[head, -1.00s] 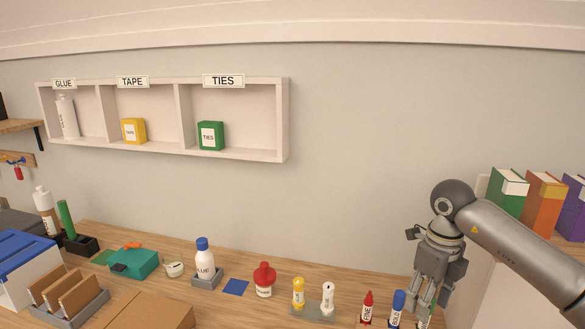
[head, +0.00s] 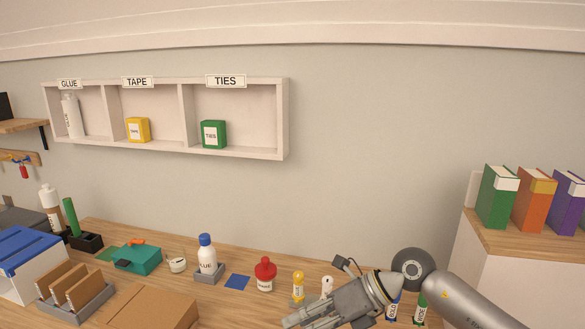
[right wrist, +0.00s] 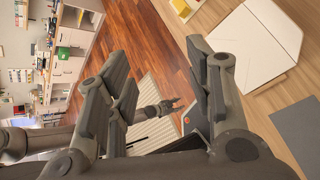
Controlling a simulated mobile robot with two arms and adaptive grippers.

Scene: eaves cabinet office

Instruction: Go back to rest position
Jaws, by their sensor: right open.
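My right gripper (head: 296,317) reaches in from the right, low over the front of the desk in the head view, its fingers pointing left. In the right wrist view its two fingers (right wrist: 156,60) stand wide apart with nothing between them. The left gripper does not show in the head view.
The wall shelf (head: 285,120) holds a glue bottle (head: 72,116), a yellow tape box (head: 138,129) and a green ties box (head: 213,134). On the desk stand a blue-capped bottle (head: 207,258), a red bottle (head: 265,275) and a yellow one (head: 298,287). Binders (head: 497,197) stand at right.

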